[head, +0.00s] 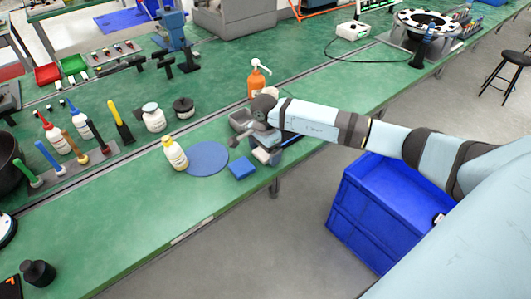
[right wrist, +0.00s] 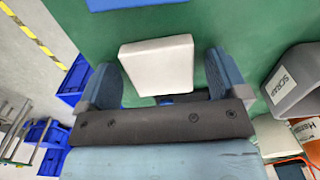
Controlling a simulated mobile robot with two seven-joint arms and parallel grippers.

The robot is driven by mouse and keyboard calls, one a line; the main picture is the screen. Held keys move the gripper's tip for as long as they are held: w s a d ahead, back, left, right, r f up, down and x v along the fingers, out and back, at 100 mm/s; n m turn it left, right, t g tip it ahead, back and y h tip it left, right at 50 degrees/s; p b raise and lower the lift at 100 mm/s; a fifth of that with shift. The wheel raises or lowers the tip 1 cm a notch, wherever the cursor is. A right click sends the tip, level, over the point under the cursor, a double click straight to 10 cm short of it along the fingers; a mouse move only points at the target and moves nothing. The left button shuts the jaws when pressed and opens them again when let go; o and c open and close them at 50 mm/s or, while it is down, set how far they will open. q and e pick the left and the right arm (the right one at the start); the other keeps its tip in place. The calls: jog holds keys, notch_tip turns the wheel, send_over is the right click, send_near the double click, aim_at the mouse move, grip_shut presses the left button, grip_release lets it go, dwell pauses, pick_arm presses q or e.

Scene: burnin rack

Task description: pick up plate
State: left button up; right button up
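A white, roughly square plate (right wrist: 158,64) with rounded corners shows in the right wrist view, between the fingers of my right gripper (right wrist: 163,82). A strip of green table shows between the plate and the right-hand finger, so the fingers are open around it. In the head view, the right gripper (head: 270,148) is low over the front edge of the green bench, and a pale piece of the plate (head: 261,155) shows beside it. The arm and gripper hide the rest. Something blue shows just below the plate in the wrist view. My left gripper is not in view.
A grey bin (head: 239,121) marked SCRAP in the wrist view stands beside the gripper. A blue crate (head: 375,212) stands below the bench.

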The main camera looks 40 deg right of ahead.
jog(key=c, duration=0.9)
jog(key=shift+o, duration=0.2)
